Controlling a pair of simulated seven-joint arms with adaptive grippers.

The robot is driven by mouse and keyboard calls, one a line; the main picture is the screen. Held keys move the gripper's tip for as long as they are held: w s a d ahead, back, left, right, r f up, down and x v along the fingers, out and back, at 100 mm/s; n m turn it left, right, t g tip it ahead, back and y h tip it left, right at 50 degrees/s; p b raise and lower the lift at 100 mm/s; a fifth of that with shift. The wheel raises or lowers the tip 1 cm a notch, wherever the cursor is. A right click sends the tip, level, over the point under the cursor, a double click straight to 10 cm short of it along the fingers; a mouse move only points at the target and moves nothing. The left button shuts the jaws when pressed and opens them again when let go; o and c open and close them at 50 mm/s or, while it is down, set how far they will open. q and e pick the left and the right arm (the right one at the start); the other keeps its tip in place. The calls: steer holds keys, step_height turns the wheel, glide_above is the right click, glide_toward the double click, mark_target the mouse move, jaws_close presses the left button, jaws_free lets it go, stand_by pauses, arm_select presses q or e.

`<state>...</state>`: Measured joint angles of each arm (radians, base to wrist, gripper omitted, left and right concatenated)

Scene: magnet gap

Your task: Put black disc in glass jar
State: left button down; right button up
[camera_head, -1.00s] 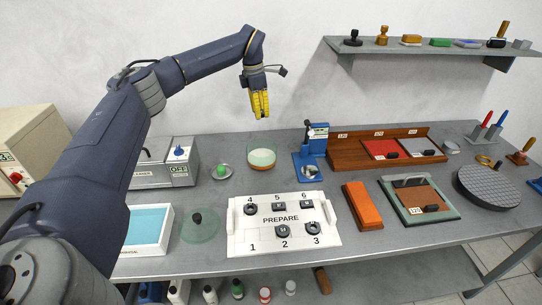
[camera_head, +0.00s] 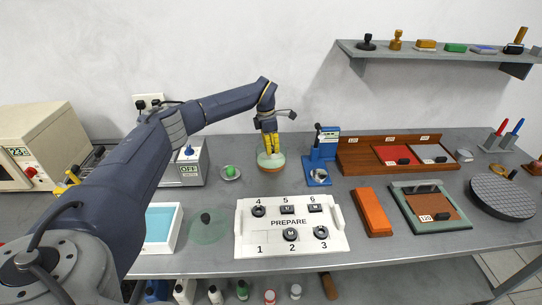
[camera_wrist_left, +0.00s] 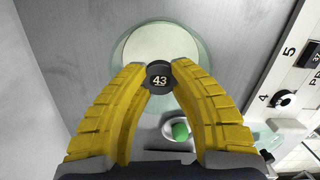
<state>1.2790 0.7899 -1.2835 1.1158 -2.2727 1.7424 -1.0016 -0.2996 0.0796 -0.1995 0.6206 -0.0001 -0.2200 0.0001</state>
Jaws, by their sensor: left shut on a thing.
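My left gripper (camera_head: 271,152) is shut on a small black disc (camera_wrist_left: 159,77) marked 43, held between the yellow fingertips. The glass jar (camera_head: 264,164), a low round vessel with a pale inside and a brownish base, stands on the bench below and around the fingertips in the head view. In the left wrist view the jar (camera_wrist_left: 150,45) lies beyond the fingertips, and the disc overlaps its near rim. I cannot tell the disc's exact height over the jar. The disc cannot be made out in the head view. My right gripper is not in view.
A white PREPARE board (camera_head: 290,244) with several black pieces lies in front. A glass lid (camera_head: 207,227) with a black knob lies left of it. A green knob on a small dish (camera_head: 230,172) and a blue device (camera_head: 320,160) flank the jar.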

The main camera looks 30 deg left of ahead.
arm_select(q)
steer(key=shift+f, duration=2)
steer(key=shift+f, duration=0.1)
steer(key=c, duration=1.5)
jaws_free()
steer(key=r, duration=0.8)
steer(key=s+a+r, duration=0.1)
steer(key=r, duration=0.3)
